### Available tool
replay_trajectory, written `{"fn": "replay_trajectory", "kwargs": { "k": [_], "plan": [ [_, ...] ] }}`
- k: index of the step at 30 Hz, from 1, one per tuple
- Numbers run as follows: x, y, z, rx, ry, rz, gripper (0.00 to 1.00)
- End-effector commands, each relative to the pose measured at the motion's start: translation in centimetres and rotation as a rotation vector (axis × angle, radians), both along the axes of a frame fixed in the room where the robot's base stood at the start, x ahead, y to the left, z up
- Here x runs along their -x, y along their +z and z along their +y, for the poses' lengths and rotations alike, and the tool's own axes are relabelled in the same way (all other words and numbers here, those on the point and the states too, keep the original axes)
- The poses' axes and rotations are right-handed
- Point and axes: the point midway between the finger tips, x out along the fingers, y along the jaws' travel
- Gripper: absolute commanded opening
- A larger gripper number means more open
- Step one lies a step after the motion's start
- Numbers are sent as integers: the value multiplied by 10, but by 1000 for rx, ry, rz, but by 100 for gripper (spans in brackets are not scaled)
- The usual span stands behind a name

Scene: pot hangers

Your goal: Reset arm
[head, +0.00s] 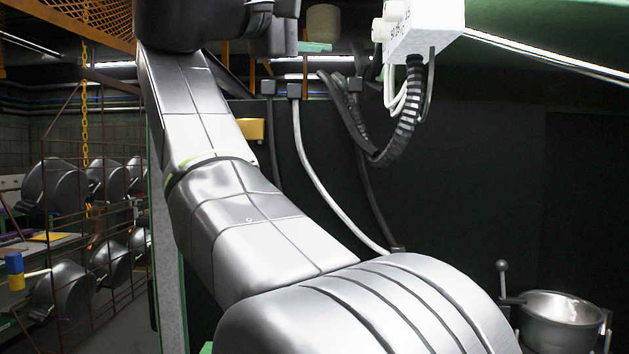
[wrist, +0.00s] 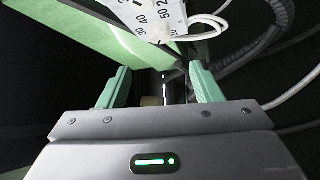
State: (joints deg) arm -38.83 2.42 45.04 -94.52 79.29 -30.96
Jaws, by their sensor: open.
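My gripper (wrist: 160,82) shows in the wrist view with its two green fingers apart and nothing between them. It points toward a white part with printed numbers (wrist: 150,18) and a green beam (wrist: 90,35), and I cannot tell how far off these are. In the head view my arm rises from the lower right to the upper left and bends at the top edge. The gripper itself is not clearly visible there.
A white box (head: 428,32) with thick cables hangs at the upper right. Metal pots (head: 62,185) hang on a wire rack at the left. A metal bowl (head: 560,312) stands at the lower right. A dark panel (head: 460,190) is behind my arm.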

Motion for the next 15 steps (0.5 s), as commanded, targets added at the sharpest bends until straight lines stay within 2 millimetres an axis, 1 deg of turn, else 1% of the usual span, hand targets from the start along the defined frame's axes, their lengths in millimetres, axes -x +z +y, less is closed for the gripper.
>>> {"fn": "replay_trajectory", "kwargs": {
  "k": [15],
  "plan": [
    [-41,13,-43,1,-4,1,59]
  ]
}}
